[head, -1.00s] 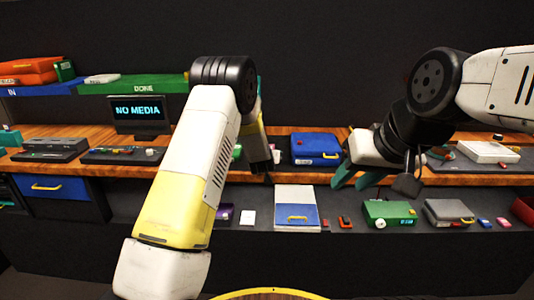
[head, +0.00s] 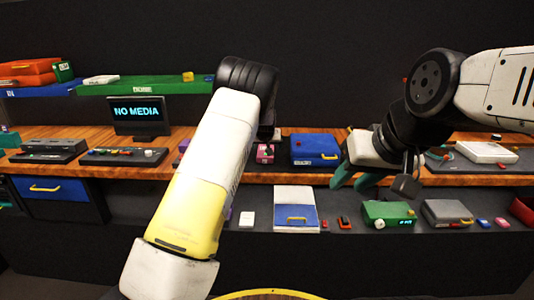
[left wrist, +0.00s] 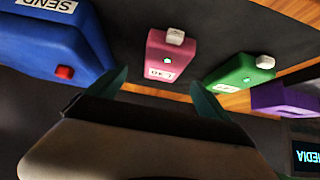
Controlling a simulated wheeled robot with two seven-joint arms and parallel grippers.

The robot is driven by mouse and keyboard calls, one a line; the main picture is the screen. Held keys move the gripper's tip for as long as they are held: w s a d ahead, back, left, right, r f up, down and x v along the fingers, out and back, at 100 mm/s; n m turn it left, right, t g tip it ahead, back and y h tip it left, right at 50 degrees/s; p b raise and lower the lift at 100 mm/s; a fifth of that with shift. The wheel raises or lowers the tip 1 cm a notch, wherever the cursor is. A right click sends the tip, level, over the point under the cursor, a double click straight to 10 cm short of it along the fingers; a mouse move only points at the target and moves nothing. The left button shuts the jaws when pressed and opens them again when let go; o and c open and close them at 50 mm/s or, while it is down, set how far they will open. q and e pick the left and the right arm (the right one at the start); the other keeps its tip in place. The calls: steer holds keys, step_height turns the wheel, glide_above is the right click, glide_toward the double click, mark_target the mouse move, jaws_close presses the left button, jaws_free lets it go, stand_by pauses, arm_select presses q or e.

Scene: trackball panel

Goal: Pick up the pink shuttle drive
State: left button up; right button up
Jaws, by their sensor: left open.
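The pink shuttle drive (head: 265,153) stands on the wooden bench just left of the blue box, partly hidden by my left arm in the head view. My right gripper (head: 354,182) is open and empty over the bench's front edge, right of the blue box.
A blue SEND box (left wrist: 50,42) is left of the pink drive in the left wrist view; a green drive (left wrist: 240,74) and a purple drive (left wrist: 284,98) are to its right. A NO MEDIA screen (head: 137,113) stands on the bench. Several boxes lie on the lower shelf.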

arm_select(q)
steer(key=x, duration=0.7)
steer(key=shift+a+f, duration=0.15)
steer(key=shift+a, duration=0.1)
steer(key=c, duration=1.4)
steer(key=shift+r, duration=0.25)
steer(key=shift+r, duration=0.65)
step_height(320, 180, up, 2)
steer(key=shift+s+r, duration=0.1)
steer(key=s+r, duration=0.1)
steer(key=s, duration=1.4)
steer(key=shift+s+d, duration=0.3)
steer(key=shift+s, duration=0.1)
